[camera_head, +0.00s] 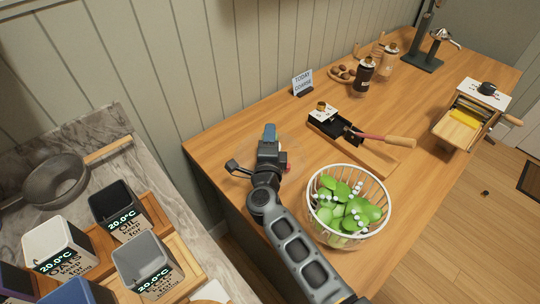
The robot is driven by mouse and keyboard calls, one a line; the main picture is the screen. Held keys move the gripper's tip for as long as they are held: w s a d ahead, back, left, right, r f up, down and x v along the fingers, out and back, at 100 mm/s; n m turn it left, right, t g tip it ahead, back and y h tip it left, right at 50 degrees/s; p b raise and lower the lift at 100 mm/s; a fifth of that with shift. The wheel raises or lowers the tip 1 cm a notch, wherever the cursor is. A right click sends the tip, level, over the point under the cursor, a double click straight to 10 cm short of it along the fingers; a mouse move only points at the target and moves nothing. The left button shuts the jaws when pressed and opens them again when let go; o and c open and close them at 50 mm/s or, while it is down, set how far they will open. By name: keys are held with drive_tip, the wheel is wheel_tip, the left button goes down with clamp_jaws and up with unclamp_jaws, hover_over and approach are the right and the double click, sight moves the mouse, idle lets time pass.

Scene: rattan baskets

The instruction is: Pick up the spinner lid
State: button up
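A white slatted spinner basket (378,181) full of green leaves and small white bits stands open on the wooden counter.
A black tray with a wooden board (365,155) and a wooden-handled tool lies right of my gripper. Bottles (364,75), a small sign (303,83) and a wooden machine (462,118) stand farther off.

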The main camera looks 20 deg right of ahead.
clamp_jaws()
idle(0.4)
